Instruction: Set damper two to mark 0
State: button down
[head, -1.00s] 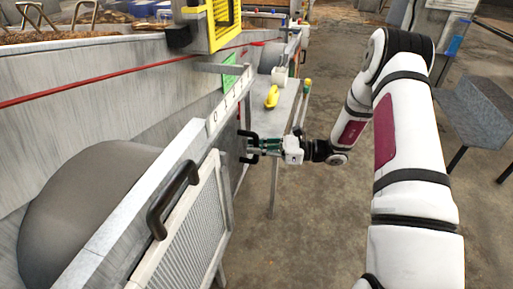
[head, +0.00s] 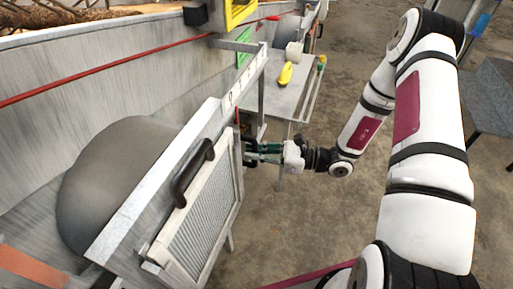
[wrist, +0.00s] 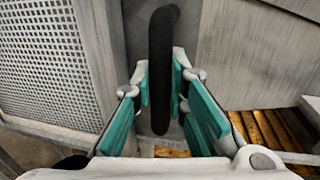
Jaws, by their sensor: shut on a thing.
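My gripper (head: 255,152) reaches in from the right, beside the metal casing. In the wrist view its teal fingers (wrist: 160,98) are shut on a black upright bar handle (wrist: 161,45), one finger on each side. In the head view this handle is mostly hidden by the fingers. A pale scale strip (head: 240,88) with small marks runs along the casing's top edge above the gripper. Its figures are too small to read now. I cannot tell which mark the damper stands at.
A mesh panel (head: 208,215) with another black handle (head: 192,172) is close by, to the gripper's left. It also shows in the wrist view (wrist: 42,55). A side table (head: 282,100) with a yellow object (head: 285,74) stands beyond.

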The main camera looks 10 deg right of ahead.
jog(key=c, duration=1.6)
grip_release()
jog(key=shift+s+a, duration=0.15)
jog(key=shift+s, duration=0.1)
jog(key=shift+o, duration=0.2)
jog(key=v, duration=1.2)
